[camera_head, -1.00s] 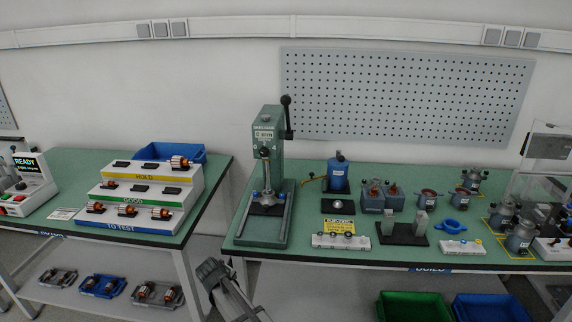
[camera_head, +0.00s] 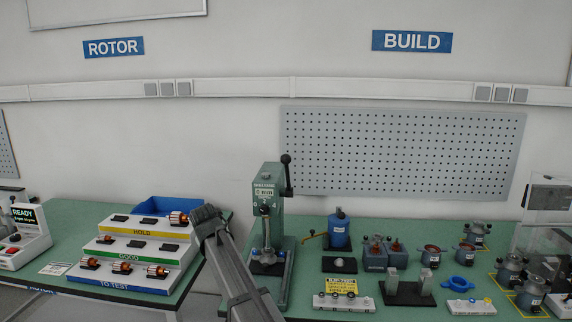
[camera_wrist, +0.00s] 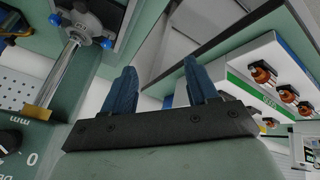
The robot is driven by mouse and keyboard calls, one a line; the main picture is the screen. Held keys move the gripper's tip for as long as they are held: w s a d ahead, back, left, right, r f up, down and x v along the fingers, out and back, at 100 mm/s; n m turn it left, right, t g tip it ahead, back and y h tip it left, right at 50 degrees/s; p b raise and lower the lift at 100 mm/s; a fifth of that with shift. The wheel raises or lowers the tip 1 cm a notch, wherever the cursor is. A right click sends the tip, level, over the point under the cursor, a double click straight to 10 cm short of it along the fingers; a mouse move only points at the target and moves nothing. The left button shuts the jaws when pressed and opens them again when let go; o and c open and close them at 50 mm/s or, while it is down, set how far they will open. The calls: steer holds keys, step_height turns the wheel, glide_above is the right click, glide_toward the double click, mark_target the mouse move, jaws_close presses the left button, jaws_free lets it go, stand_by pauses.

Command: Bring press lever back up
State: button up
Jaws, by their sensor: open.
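The green arbor press (camera_head: 267,192) stands at the left end of the right bench. Its black press lever (camera_head: 287,175) is on the press head's right side, near upright with the ball knob on top. My gripper (camera_head: 207,215) is left of the press, apart from it and lower than the lever knob. In the wrist view my gripper (camera_wrist: 160,80) shows two blue fingers spread apart with nothing between them. The press (camera_wrist: 40,125) fills the left of that view, with its shiny rod and blue knobs. I cannot make out the lever for sure there.
The rotor rack (camera_head: 135,255) with several rotors and a blue bin (camera_head: 165,207) is on the left bench. Right of the press are a blue cylinder (camera_head: 338,232), a black fixture (camera_head: 408,290) and several motor housings. A pegboard (camera_head: 400,150) hangs behind.

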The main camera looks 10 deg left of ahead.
steer(key=w+d+r+m, duration=0.1)
steer(key=w+d+r, duration=0.15)
steer(key=r, duration=0.55)
steer(key=w+d+r+m, duration=0.1)
steer(key=d+r+m, duration=0.15)
steer(key=r, duration=0.45)
step_height(320, 180, up, 27)
steer(key=m+g+y, duration=0.1)
steer(key=m, duration=0.1)
glide_above(286, 155)
steer(key=s+a, duration=0.3)
steer(key=s, duration=0.1)
steer(key=d+g, duration=0.1)
steer(key=d, duration=0.3)
steer(key=x, duration=1.4)
steer(key=shift+s+d+f, duration=0.1)
steer(key=shift+s+d, duration=0.15)
steer(key=shift+d, duration=0.15)
jaws_close()
